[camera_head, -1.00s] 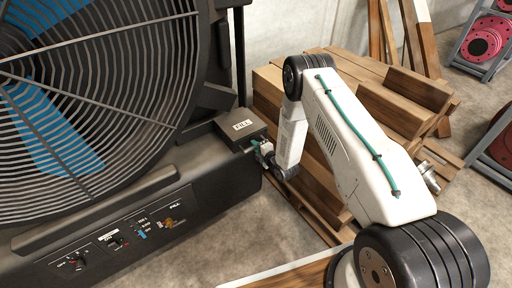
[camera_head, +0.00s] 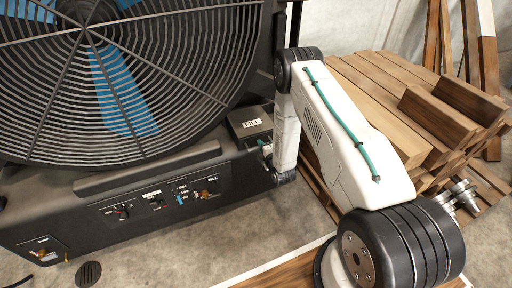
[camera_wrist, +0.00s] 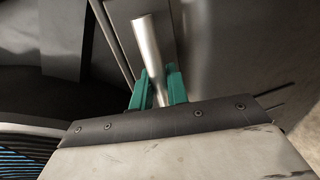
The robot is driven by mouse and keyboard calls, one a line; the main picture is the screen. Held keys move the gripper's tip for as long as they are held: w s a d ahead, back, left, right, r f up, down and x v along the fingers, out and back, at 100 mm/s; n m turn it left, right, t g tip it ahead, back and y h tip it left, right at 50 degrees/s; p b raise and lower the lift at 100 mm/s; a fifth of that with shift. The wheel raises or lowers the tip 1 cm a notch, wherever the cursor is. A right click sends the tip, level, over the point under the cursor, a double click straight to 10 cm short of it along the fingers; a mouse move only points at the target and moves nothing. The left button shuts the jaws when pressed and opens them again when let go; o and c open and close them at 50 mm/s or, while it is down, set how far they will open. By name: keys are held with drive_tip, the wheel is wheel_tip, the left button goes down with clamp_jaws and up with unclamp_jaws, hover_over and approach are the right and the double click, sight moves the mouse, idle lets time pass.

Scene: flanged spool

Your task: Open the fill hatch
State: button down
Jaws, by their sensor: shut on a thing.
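The fill hatch (camera_head: 249,123) is a dark box-like lid marked FILL, on top of the fan machine's base at its right end. Its lid looks down in the head view. My gripper (camera_head: 266,148) is at the hatch's front right edge, partly hidden by my arm. In the wrist view, the teal fingers of my gripper (camera_wrist: 160,88) are shut on a silver round bar (camera_wrist: 149,48), which looks like the hatch's handle. The bar extends up past the fingertips. How it joins the lid is hard to tell.
The large fan with its wire guard (camera_head: 130,80) stands left of the hatch. A control panel (camera_head: 160,198) with switches is on the base's front. Stacked planks (camera_head: 400,110) lie behind and right of my arm. Bare floor (camera_head: 190,245) lies in front.

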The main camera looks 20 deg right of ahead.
drive_tip(key=shift+a, duration=0.15)
drive_tip(key=c, duration=1.5)
unclamp_jaws()
drive_tip(key=shift+o, duration=0.2)
drive_tip(key=shift+s, duration=0.1)
drive_tip(key=s+r, duration=0.1)
drive_tip(key=s, duration=0.6)
drive_tip(key=shift+s+r, duration=0.25)
